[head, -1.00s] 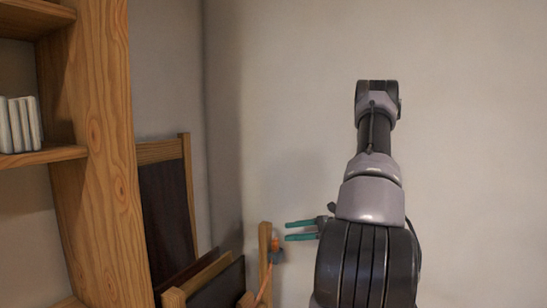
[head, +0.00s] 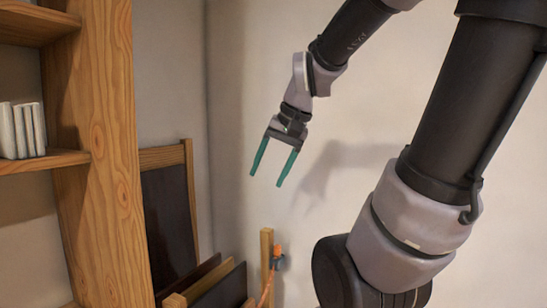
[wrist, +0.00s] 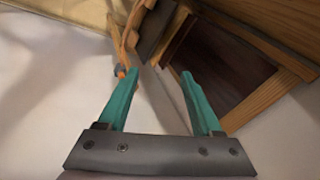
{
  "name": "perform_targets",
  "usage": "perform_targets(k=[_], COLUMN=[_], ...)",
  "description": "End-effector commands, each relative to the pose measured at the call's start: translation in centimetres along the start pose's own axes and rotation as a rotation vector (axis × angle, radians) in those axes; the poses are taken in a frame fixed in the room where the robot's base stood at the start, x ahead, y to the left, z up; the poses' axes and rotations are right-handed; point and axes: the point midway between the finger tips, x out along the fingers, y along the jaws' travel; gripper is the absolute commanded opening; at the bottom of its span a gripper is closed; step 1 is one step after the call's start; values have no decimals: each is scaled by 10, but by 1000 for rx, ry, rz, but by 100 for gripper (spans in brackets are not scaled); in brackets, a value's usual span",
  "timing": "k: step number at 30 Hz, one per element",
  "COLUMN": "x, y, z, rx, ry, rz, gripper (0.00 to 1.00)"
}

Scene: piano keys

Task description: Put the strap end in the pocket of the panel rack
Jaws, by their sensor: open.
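The strap end (head: 277,251) is a small orange piece with a dark grey part, beside a wooden post of the panel rack (head: 266,246). An orange strap (head: 266,287) runs down from it. It also shows small in the wrist view (wrist: 121,72), near my left fingertip. The rack holds dark panels (head: 220,290) between wooden parts; its lower part is cut off by the frame edge. I cannot make out the pocket. My gripper (head: 266,179) has teal fingers spread apart, empty, pointing down above the strap end. It also shows in the wrist view (wrist: 160,76).
A wooden shelf unit (head: 105,150) with white books (head: 22,130) stands at the left. A wood-framed dark panel (head: 168,215) leans behind the rack. A pale wall (head: 400,110) lies behind my arm. The space around my gripper is clear.

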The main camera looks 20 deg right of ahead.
Motion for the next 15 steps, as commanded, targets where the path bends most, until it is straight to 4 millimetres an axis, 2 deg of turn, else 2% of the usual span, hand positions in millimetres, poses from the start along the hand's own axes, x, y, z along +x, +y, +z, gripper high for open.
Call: perform_targets(k=[1, 6, 15], x=[-12, -36, -42], y=[-3, -5, -5], z=[6, 15, 17], rx=[-50, -146, -170], ry=[56, 182, 218], rz=[-9, -24, -29], gripper=[67, 67, 67])
